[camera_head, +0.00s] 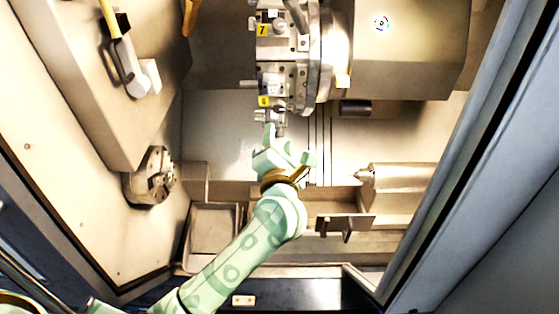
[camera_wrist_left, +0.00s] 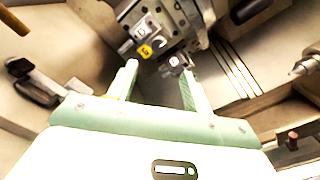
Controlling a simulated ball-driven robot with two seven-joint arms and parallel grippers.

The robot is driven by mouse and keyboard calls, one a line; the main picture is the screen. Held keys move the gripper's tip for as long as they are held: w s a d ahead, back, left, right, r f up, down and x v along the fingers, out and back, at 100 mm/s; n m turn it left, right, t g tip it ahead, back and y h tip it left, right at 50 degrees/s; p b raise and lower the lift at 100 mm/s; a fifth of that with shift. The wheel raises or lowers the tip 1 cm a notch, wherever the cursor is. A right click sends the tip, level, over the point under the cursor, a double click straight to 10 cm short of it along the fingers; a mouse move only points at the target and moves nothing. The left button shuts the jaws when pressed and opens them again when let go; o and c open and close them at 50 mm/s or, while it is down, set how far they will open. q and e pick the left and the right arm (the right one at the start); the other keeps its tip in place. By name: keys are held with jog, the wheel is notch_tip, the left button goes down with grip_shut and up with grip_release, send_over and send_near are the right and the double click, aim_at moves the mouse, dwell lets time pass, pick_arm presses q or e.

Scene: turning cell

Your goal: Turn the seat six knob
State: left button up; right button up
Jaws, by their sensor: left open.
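The tool turret (camera_head: 285,70) carries numbered seats. Seat six bears a yellow label (camera_head: 264,101), which also shows in the left wrist view (camera_wrist_left: 145,51). A small grey knob (camera_wrist_left: 176,62) sits just beside that label, at the turret's lower end; in the head view the metal fitting there (camera_head: 272,117) is small. My left gripper (camera_head: 289,144) is just below the seat, open and empty. In the left wrist view its two fingers (camera_wrist_left: 158,74) stand apart, with the knob beyond the tips, nearer the right finger. I see no contact. My right gripper is not in view.
Seat seven (camera_head: 262,30) is above seat six. A chuck (camera_head: 152,178) is on the left wall. The pointed tailstock (camera_head: 400,188) is at right, a tray (camera_head: 212,235) below. A slanted frame (camera_head: 450,160) bounds the right side. A yellow-handled tool (camera_head: 123,50) hangs upper left.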

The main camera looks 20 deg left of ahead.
pick_arm(q)
jog(key=b+v, duration=0.1)
jog(key=v, duration=0.4)
jog(key=shift+s, duration=0.15)
